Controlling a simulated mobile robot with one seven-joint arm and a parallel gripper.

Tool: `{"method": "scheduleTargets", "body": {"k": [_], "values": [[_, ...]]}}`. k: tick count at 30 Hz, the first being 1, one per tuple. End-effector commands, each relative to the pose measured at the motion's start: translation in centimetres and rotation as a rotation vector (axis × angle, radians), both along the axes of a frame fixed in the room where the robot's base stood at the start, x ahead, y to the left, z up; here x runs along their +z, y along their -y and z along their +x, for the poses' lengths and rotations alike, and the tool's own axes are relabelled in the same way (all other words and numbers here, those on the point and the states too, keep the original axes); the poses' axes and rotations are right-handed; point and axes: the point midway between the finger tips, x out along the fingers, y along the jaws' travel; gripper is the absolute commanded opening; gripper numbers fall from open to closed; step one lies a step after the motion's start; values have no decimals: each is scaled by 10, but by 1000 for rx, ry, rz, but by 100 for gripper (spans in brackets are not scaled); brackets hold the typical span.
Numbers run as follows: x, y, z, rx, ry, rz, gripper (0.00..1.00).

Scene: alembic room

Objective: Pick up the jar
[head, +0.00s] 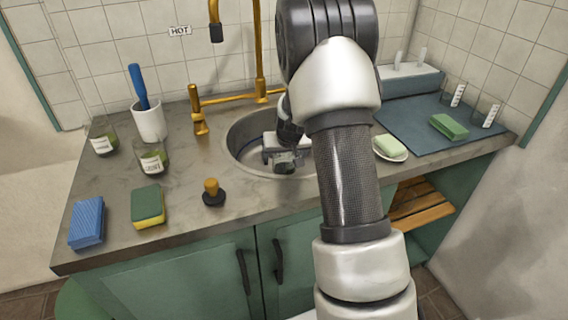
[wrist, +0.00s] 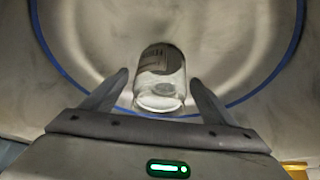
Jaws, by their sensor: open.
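A clear glass jar (wrist: 160,98) with a pale printed label is in the sink basin, seen in the wrist view. My gripper (wrist: 160,78) is open, with one finger on each side of the jar. In the head view my gripper (head: 285,158) is down inside the round sink (head: 240,150), and the jar is mostly hidden there.
Two labelled jars (head: 153,160) (head: 103,137), a white cup (head: 150,122) with a blue-handled brush, sponges (head: 147,207) (head: 87,222) and a stopper (head: 212,193) stand left. A brass faucet (head: 258,60) rises behind the sink. A soap dish (head: 391,148) and a dark mat (head: 425,120) with more jars are right.

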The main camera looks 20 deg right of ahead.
Motion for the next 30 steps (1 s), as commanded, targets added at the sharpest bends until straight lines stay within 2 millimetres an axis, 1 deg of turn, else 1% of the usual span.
{"method": "scheduleTargets", "body": {"k": [7,8,9,11,18,19,30], "values": [[-1,0,1,0,1,0,79],[-1,0,1,0,1,0,76],[-1,0,1,0,1,0,69],[-1,0,1,0,1,0,59],[0,1,2,0,4,-2,19],[0,1,2,0,4,-2,15],[3,1,2,0,4,-2,15]]}}
